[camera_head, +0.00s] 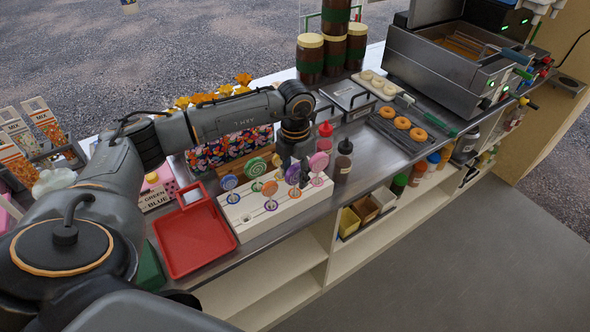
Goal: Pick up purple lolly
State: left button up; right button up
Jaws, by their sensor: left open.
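The purple lolly (292,174) stands upright in a white holder (250,222) on the counter, with other lollies on both sides. My left gripper (295,168) points down from above at the purple lolly and is open. Its dark fingers are close around or just behind the lolly's head; I cannot tell whether they touch it. My right gripper is not in view.
Blue (229,183), green (255,168), orange (270,188) and pink (318,162) lollies crowd the holder. A red tray (180,262) lies to the left. A red-topped bottle (325,137) and a dark sauce bottle (343,163) stand close on the right.

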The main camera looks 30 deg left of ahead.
pick_arm(q)
jog(key=shift+f, duration=0.8)
grip_shut()
jog(key=shift+r, duration=0.1)
notch_tip(320, 180, up, 9)
jog(key=b, duration=0.2)
jog(key=shift+b, duration=0.4)
jog(key=shift+r, duration=0.5)
